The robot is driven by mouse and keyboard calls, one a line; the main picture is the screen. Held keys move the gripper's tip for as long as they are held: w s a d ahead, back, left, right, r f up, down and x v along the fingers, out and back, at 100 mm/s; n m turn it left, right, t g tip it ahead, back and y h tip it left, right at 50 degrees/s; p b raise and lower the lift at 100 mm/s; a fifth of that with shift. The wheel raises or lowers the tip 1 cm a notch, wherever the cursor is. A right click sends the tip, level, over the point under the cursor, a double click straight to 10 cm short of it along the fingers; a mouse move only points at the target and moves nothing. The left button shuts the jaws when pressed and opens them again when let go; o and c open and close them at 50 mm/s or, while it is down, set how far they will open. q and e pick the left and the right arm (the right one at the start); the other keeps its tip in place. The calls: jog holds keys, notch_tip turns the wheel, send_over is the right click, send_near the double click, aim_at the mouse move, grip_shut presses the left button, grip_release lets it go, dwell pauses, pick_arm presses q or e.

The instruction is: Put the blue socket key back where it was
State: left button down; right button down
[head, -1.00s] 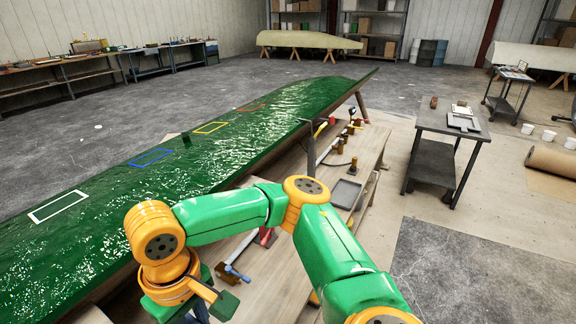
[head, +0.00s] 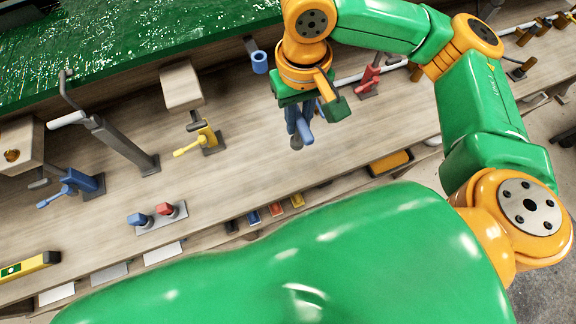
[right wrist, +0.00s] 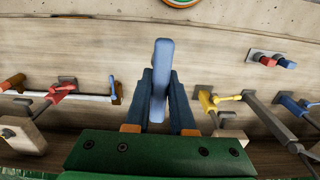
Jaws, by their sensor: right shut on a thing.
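My right gripper (head: 302,122) is over the workbench (head: 240,165) in the head view, pointing down, with a blue key-like piece at its fingers. In the right wrist view its two dark fingers (right wrist: 157,98) are shut on the blue socket key (right wrist: 163,65), whose light blue bar shows between them above a grey stem. Its lower end is hidden in that view. A blue ring holder (head: 260,62) on a grey bracket stands at the bench's far edge, left of the gripper and apart from it. My left gripper is not in view.
The green hull (head: 130,40) runs along the back. A yellow clamp (head: 205,138), a blue clamp (head: 75,185) and a red clamp (head: 368,78) stand on the bench. A grey plate (head: 162,220) bears blue and red knobs. The bench between plate and gripper is clear.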

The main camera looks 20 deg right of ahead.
jog(key=s+a+f+b, duration=0.2)
jog(key=a+f, duration=0.2)
jog(key=a, duration=0.4)
jog(key=s+a+f+b, duration=0.2)
jog(key=s+a+f, duration=0.15)
jog(key=a, duration=0.45)
jog(key=shift+w+d+f+b, duration=0.15)
jog(key=shift+w+d+f, duration=0.7)
jog(key=shift+d+f, duration=1.4)
jog(key=shift+w+d+f+b, duration=0.2)
jog(key=shift+w+d+f, duration=0.7)
jog(key=shift+d+f, duration=1.4)
jog(key=shift+w+d+f+b, duration=0.15)
jog(key=shift+w+d+f, duration=0.7)
jog(key=shift+d+f, duration=1.4)
jog(key=shift+a+f, duration=0.25)
jog(key=c, duration=0.8)
grip_release()
jog(key=shift+o, duration=0.2)
jog(key=shift+r, duration=0.15)
